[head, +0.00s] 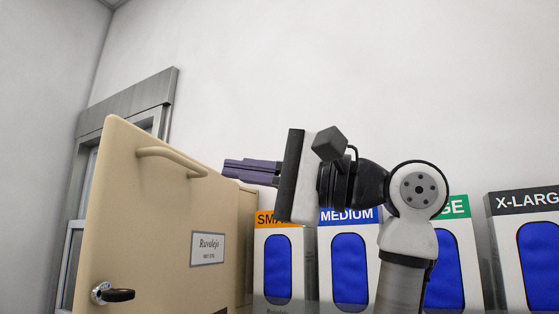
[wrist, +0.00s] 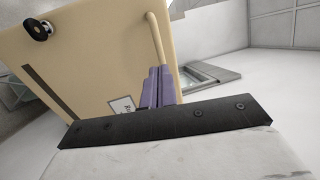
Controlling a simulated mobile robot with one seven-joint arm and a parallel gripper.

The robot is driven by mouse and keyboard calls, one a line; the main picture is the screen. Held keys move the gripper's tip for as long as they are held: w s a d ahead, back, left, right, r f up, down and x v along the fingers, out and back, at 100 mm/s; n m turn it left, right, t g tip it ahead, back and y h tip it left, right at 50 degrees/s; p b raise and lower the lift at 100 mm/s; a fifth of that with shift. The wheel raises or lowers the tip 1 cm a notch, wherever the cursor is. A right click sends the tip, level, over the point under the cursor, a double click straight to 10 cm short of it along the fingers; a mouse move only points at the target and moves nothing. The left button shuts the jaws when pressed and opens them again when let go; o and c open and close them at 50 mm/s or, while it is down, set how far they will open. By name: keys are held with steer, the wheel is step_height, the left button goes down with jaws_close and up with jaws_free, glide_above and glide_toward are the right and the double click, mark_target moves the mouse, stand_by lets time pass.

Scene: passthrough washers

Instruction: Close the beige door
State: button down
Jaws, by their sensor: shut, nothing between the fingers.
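The beige door (head: 150,215) stands open at the left in the head view, swung out from its beige cabinet (head: 245,240). It has a beige bar handle near its top, a white label plate (head: 207,248) and a black lever (head: 118,295) low on its free edge. The door (wrist: 95,55) also fills the upper left of the wrist view, with the bar handle (wrist: 157,38) just beyond my fingers. My gripper (head: 228,167) has purple fingers, shut and empty, pointing left at the door. In the wrist view the fingers (wrist: 158,75) appear close to the door; contact cannot be told.
Several glove boxes stand along the wall at the right, including the small (head: 277,270), medium (head: 348,265) and X-large (head: 525,250) ones. A grey-framed doorway or window (head: 125,100) is behind the door.

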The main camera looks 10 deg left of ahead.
mark_target(188, 164)
steer(key=p+x, duration=0.1)
steer(key=x, duration=0.3)
steer(key=shift+a+r+p, duration=0.1)
steer(key=shift+a+p, duration=0.1)
steer(key=shift+p, duration=0.1)
steer(key=shift+w+a, duration=0.1)
steer(key=shift+a, duration=0.45)
